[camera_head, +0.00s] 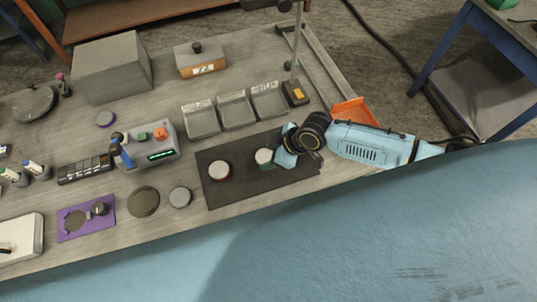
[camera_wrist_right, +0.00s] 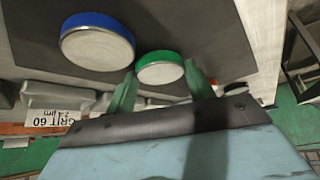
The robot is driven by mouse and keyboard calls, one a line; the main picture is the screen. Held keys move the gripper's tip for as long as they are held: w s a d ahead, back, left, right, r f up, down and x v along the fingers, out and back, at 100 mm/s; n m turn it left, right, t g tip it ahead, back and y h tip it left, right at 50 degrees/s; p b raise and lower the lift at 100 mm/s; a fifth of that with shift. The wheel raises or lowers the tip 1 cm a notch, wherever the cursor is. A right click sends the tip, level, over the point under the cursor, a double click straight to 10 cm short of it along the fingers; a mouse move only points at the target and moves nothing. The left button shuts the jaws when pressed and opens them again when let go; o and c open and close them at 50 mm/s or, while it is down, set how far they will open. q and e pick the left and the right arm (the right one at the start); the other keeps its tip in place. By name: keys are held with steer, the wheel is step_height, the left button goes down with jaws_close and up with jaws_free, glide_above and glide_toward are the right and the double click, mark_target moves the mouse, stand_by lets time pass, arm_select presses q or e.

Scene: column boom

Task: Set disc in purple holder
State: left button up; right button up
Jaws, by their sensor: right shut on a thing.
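The purple holder (camera_head: 65,233) is a flat purple plate at the lower left of the bench in the head view. It has a dark round area and a small dark knob on it. My right gripper (camera_head: 274,159) is over the dark mat, far to the right of the holder. It is shut on the green-rimmed disc (camera_head: 264,155), which shows between its fingers in the wrist view (camera_wrist_right: 160,68). My left gripper is out of view.
A grey disc (camera_head: 180,197) and a dark round pad (camera_head: 143,201) lie between mat and holder. Behind stand a grey device (camera_head: 155,148) and several trays (camera_head: 234,111).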

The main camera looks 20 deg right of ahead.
step_height(320, 180, up, 10)
steer(key=w+d+r+m+t+h+b, duration=0.2)
steer(key=d+r+m+h+b, duration=0.3)
steer(key=m+b, duration=0.6)
steer(key=d+r+t, duration=0.1)
steer(key=d, duration=0.1)
steer(key=shift+w+d+m+h+b, duration=0.15)
steer(key=shift+d+m+h+b, duration=0.15)
steer(key=shift+d+b, duration=0.1)
